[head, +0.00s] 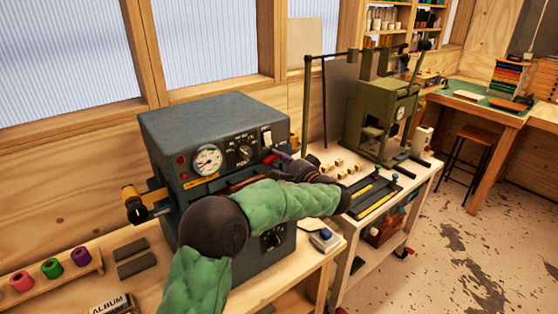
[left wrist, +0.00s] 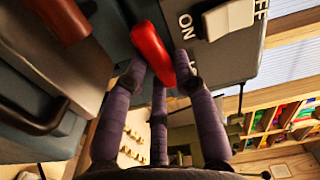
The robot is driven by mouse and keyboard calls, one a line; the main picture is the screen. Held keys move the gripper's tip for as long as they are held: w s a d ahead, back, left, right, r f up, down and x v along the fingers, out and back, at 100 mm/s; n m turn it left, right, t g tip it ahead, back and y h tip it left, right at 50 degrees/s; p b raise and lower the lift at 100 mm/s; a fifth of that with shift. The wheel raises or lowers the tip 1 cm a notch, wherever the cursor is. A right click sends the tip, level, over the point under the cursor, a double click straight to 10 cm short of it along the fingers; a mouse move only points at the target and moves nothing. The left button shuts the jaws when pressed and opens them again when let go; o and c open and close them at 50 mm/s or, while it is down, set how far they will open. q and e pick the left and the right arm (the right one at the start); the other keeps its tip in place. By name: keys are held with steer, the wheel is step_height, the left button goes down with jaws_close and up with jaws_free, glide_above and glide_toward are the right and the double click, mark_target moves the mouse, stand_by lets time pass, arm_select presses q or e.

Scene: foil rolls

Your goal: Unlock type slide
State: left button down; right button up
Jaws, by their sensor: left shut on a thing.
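A dark grey machine (head: 215,118) stands on the wooden bench, with a gauge, knobs and a white rocker switch on its sloped front. A small bright red lever (left wrist: 152,52) sits at the right of its panel, below the ON/OFF rocker switch (left wrist: 230,18). My left gripper (left wrist: 161,62) is shut on this red lever, its purple fingers on both sides of it. A darker red handle (head: 242,183) lies lower on the front, partly behind my green-sleeved arm. My right gripper is out of view.
A rack of coloured rolls (head: 50,268) is at the bench's left. To the right, a green press (head: 380,110) and a black tray (head: 374,195) stand on a second table.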

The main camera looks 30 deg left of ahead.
arm_select(q)
steer(key=shift+m, duration=0.8)
steer(key=c, duration=1)
jaws_free()
steer(key=shift+d, duration=0.1)
steer(key=v, duration=1.2)
